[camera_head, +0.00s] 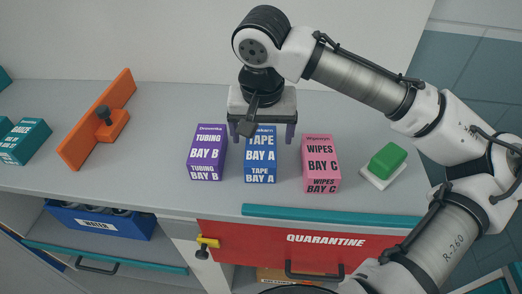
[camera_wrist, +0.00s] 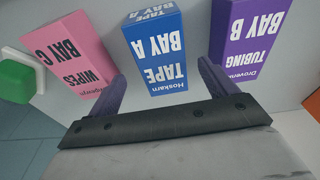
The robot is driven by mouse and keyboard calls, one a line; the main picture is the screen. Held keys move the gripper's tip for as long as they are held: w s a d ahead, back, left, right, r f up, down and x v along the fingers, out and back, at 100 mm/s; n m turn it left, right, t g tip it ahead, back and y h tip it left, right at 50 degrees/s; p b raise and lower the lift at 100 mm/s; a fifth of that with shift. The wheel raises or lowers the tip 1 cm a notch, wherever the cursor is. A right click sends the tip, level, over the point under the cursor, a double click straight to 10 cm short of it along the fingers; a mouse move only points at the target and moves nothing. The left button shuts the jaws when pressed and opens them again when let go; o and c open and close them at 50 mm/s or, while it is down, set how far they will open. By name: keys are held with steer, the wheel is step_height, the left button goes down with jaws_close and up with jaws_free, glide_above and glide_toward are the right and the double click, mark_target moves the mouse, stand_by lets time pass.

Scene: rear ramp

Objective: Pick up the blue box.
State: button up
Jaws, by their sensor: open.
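The blue box (camera_head: 260,160), marked "TAPE BAY A", stands on the grey counter between a purple box (camera_head: 207,155) and a pink box (camera_head: 321,165). My gripper (camera_head: 262,138) is over the back part of the blue box in the head view and hides some of its top. In the wrist view the blue box (camera_wrist: 154,50) lies beyond and between the two purple fingers (camera_wrist: 162,85), which are apart with nothing between them. The pink box (camera_wrist: 68,50) is at the left there and the purple box (camera_wrist: 252,40) at the right.
A green block on a white base (camera_head: 385,165) is right of the pink box. An orange divider with a knob (camera_head: 98,120) and a teal box (camera_head: 24,141) stand at the left. A red "QUARANTINE" drawer front (camera_head: 270,250) is below the counter edge. The counter behind the boxes is clear.

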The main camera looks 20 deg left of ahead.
mark_target(261, 144)
steer(key=shift+w+a+f+p, duration=0.1)
steer(key=shift+f+p, duration=0.05)
steer(key=shift+f, duration=0.9)
steer(key=shift+w+a+f+p, duration=0.1)
steer(key=shift+w+f, duration=0.05)
steer(key=shift+f, duration=0.85)
steer(key=shift+w+a+f+p, duration=0.1)
steer(key=shift+f+p, duration=0.05)
steer(key=shift+f, duration=0.9)
steer(key=shift+c, duration=0.4)
steer(key=c, duration=1.1)
steer(key=shift+r, duration=0.15)
step_height(261, 144, up, 20)
steer(key=shift+f+b, duration=0.1)
steer(key=shift+b, duration=0.25)
